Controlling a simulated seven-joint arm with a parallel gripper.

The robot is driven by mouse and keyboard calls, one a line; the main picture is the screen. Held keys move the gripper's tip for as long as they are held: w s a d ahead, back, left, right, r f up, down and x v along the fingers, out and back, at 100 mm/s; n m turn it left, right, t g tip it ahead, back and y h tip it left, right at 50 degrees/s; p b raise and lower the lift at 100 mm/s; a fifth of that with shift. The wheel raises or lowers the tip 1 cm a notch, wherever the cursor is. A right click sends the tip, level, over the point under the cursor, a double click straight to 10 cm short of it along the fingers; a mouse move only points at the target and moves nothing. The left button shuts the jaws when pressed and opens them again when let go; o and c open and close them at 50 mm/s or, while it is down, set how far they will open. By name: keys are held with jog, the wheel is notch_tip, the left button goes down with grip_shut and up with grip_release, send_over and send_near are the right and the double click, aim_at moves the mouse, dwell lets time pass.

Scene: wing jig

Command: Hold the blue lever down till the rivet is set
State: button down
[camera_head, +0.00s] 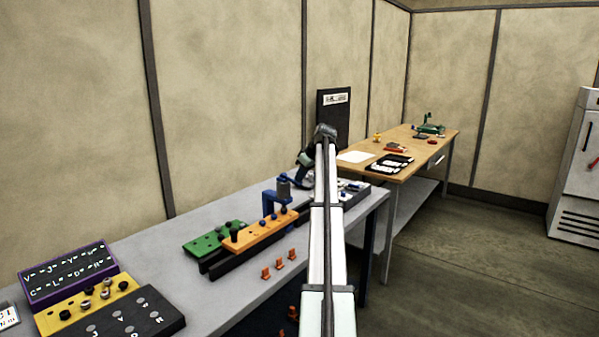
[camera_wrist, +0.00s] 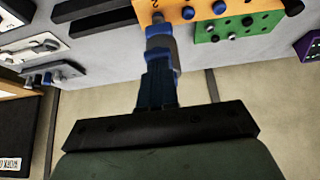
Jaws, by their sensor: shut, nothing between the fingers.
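A blue riveting press (camera_head: 269,206) with a grey cylindrical head stands at the orange drilled block (camera_head: 259,231) on the grey bench. In the wrist view, blue and grey parts of the press (camera_wrist: 160,32) show just beyond my fingertips, over the orange block (camera_wrist: 215,10). My gripper (camera_head: 299,184) is beside the press head on its right. It is shut and empty, and its fingers (camera_wrist: 157,68) point toward the press. I cannot tell whether they touch the blue lever; the lever is not clearly distinct from the press. The rivet under the head is hidden.
A green block (camera_head: 215,238) lies beside the orange one on black rails. Several small orange clips (camera_head: 279,264) lie at the bench's front. A yellow panel (camera_head: 85,300) and purple-edged board (camera_head: 68,273) stand at left. A wooden table (camera_head: 405,150) is behind at right.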

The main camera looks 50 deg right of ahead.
jog(key=shift+s+f, duration=0.15)
jog(key=shift+f, duration=0.5)
dwell(0.8)
dwell(0.6)
jog(key=v, duration=1.4)
